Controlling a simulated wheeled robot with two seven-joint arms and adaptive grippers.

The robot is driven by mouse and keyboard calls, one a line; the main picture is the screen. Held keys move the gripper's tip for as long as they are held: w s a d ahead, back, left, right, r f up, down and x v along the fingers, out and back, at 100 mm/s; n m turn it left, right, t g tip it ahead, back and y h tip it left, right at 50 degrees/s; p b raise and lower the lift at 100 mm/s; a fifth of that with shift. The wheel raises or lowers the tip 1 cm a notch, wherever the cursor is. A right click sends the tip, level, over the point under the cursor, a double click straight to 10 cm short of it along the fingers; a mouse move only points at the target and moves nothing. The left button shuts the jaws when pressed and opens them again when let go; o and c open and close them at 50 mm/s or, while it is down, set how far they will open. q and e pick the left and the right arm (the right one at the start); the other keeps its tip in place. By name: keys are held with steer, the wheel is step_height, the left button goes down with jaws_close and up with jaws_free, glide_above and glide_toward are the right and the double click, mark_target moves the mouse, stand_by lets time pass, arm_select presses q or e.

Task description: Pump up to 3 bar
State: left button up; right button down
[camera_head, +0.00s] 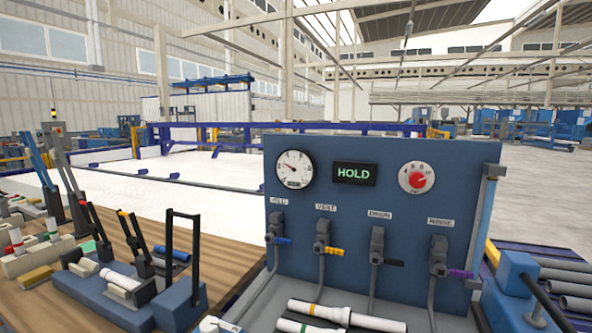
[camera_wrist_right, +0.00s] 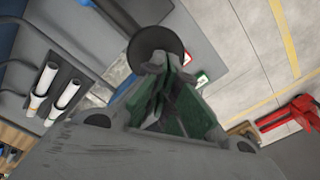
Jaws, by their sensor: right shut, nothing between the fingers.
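A blue test panel (camera_head: 345,240) stands in the head view. It carries a round white pressure gauge (camera_head: 294,169) with a short dark needle; its numbers are too small to read. Beside it a display (camera_head: 354,174) reads HOLD in green, then a dial with a red knob (camera_head: 417,178). Below are valves with blue (camera_head: 283,241), yellow (camera_head: 333,251), black (camera_head: 393,262) and purple (camera_head: 460,274) levers. In the right wrist view my right gripper (camera_wrist_right: 168,80) is shut and empty, close to a dark round disc (camera_wrist_right: 157,45); contact is unclear. My left gripper is out of view.
A wooden bench (camera_head: 120,235) at left holds several clamp-like tools and a blue block with a tall black handle (camera_head: 183,255). White pipes (camera_head: 345,313) lie before the panel. Grey pipes (camera_head: 568,285) lie at right. A red object (camera_wrist_right: 288,118) shows in the wrist view.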

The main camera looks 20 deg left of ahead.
step_height(320, 180, up, 5)
steer(key=p, duration=0.3)
steer(key=shift+r, duration=0.15)
steer(key=shift+s, duration=0.1)
stand_by(0.4)
